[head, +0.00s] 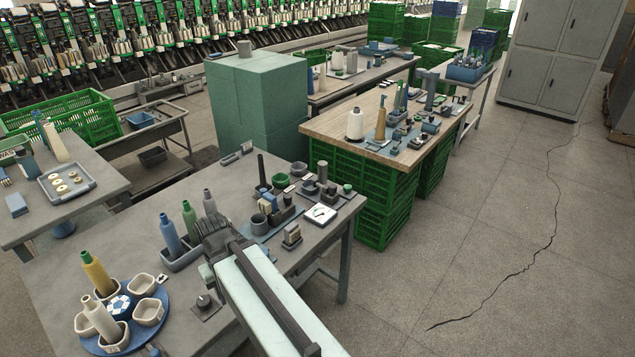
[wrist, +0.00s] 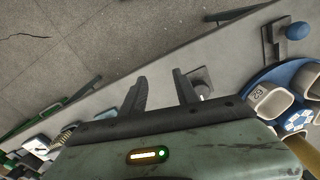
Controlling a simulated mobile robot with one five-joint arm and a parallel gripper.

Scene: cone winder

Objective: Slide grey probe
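A small grey post with a round base (head: 204,301) stands on a dark square plate near the table's front edge; it may be the grey probe, but I cannot tell for sure. In the wrist view a grey piece on a plate (wrist: 203,88) shows just right of the right finger, apparently the same thing. My gripper (wrist: 160,88) is open, with an empty gap between its two dark fingers. The fingers are above the table and appear apart from the piece.
A blue round tray (head: 98,340) with white cups and cones stands at front left. A grey holder (head: 181,259) with bottle-like cones is behind the post. A blue mat (head: 262,231) with fixtures and a white dial plate (head: 320,214) lie right. A blue knob (wrist: 298,31) stands near the edge.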

